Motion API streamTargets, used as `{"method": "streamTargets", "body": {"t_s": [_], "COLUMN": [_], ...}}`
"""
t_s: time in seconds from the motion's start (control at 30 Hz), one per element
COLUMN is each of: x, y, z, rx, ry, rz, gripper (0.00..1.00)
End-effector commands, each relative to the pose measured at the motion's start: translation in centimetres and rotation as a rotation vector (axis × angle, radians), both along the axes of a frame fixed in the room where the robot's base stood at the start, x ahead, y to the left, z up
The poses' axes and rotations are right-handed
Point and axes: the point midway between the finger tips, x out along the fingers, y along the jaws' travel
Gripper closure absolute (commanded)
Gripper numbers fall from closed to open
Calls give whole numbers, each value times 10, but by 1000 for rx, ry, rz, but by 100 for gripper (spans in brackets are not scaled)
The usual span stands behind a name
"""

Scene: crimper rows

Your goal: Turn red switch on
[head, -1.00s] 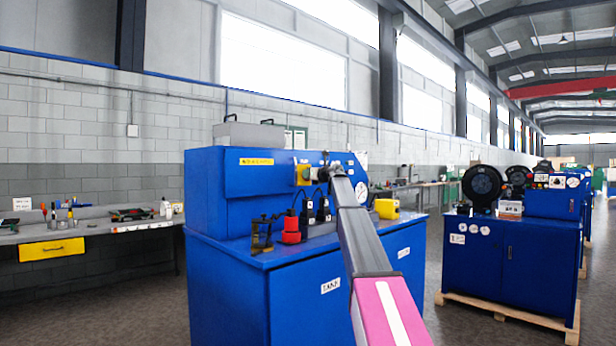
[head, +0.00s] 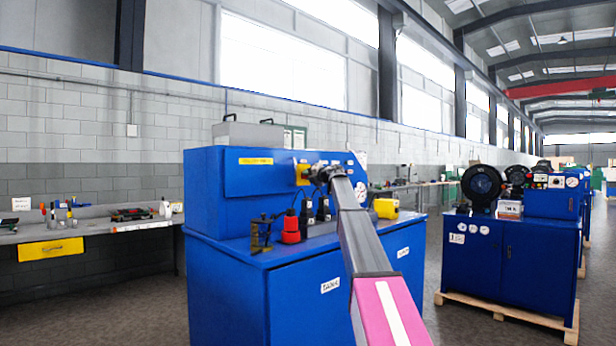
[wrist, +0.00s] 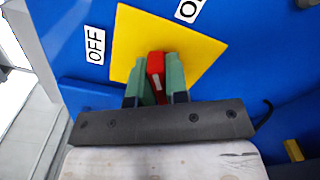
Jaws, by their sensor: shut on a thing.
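The red switch (wrist: 156,68) sits on a yellow plate (wrist: 130,35) on the blue panel. In the wrist view my gripper (wrist: 156,76) has its two green fingers on either side of the red handle, shut on it. A white "OFF" label (wrist: 95,45) is at the plate's left; another label (wrist: 190,8), cut off by the top edge, starts with "O". In the head view the yellow plate (head: 301,173) shows at the panel front, and my gripper (head: 312,174) reaches it; the red handle is hidden there.
The blue machine (head: 225,285) has a ledge below the panel with a red-and-black object (head: 291,228), black fittings and a yellow block (head: 386,208). A workbench (head: 95,232) stands at left. Another blue machine (head: 510,260) stands on a pallet at right, with open floor between.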

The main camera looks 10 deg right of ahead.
Motion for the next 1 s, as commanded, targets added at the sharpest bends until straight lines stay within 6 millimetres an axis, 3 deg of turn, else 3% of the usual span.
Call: {"method": "streamTargets", "body": {"t_s": [0.5,1.0], "x": [1,1], "y": [-1,-1], "z": [-2,-3], "rx": [340,455], "ry": [247,330], "rz": [-1,-1], "gripper": [100,100]}}
